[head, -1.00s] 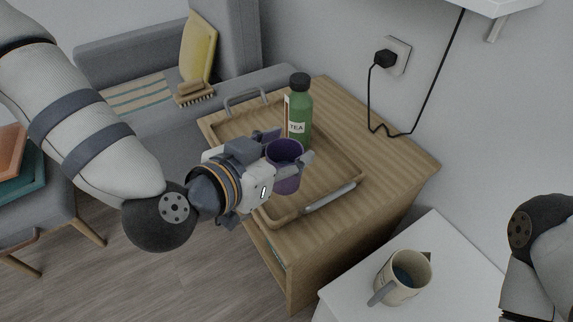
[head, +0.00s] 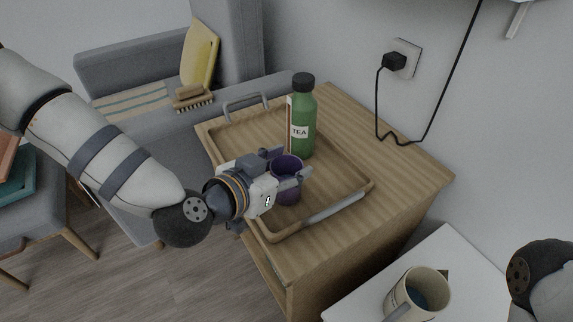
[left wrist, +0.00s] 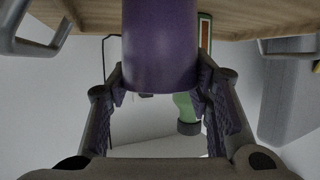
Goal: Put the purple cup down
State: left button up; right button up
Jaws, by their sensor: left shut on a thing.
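The purple cup (head: 287,178) is between the fingers of my left gripper (head: 283,168) in the head view, over the wooden tray (head: 237,142). The cup looks upright. My left gripper is shut on it from the left side. In the left wrist view the cup (left wrist: 160,48) fills the top middle, with a finger on each side. I cannot tell whether the cup's base touches the tray. My right gripper is out of view; only part of my right arm shows at the lower right.
A green tea bottle (head: 302,125) stands on the tray just behind the cup. The tray has metal handles and lies on a wooden cabinet (head: 405,180). A beige pitcher (head: 418,292) stands on a white surface at the lower right. The tray's front part is clear.

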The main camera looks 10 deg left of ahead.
pick_arm(q)
jog(key=o, duration=1.3)
jog(key=shift+f, duration=0.15)
